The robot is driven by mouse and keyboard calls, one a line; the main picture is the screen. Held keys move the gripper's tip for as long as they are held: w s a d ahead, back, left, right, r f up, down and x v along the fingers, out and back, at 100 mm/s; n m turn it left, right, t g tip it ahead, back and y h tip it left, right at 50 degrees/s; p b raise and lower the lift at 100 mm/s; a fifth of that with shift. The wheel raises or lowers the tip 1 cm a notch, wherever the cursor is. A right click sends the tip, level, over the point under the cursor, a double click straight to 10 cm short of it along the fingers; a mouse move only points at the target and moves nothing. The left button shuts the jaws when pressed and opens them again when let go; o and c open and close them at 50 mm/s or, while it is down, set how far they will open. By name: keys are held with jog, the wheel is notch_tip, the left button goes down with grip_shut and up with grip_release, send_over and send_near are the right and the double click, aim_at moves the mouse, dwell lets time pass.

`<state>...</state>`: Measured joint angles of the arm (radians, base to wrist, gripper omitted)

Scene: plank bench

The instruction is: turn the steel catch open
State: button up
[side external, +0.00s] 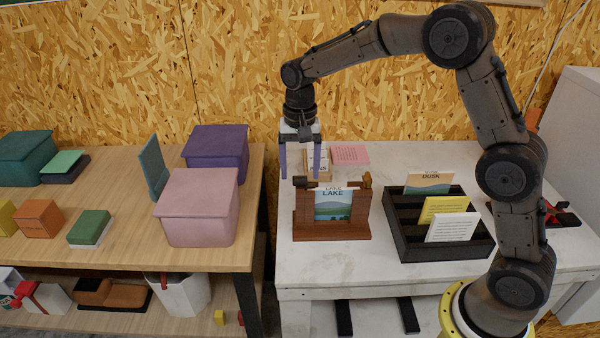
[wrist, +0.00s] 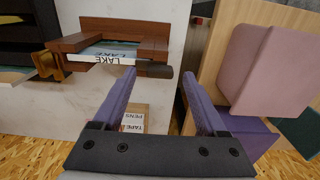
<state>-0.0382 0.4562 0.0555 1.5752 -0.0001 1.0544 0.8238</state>
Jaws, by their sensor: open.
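A brown wooden frame (side external: 304,218) stands on the white bench and holds a LAKE card (side external: 333,205); the wrist view shows the frame (wrist: 122,28) and card (wrist: 105,54) from above. A dark grey catch (side external: 301,182), which looks like the steel one, sits at the frame's top left; in the wrist view the catch (wrist: 155,70) lies sideways along the edge. A brass-coloured catch (side external: 367,180) is at the other end, also in the wrist view (wrist: 46,65). My gripper (side external: 300,170) is open and empty, its purple fingers (wrist: 158,80) pointing down close to the dark catch. Contact is unclear.
A black slotted rack (side external: 418,238) with several cards stands right of the frame. A wooden table with a pink box (side external: 197,210) and a purple box (side external: 216,146) stands left, across a gap.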

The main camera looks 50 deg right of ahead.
jog(key=shift+f, duration=0.75)
grip_shut()
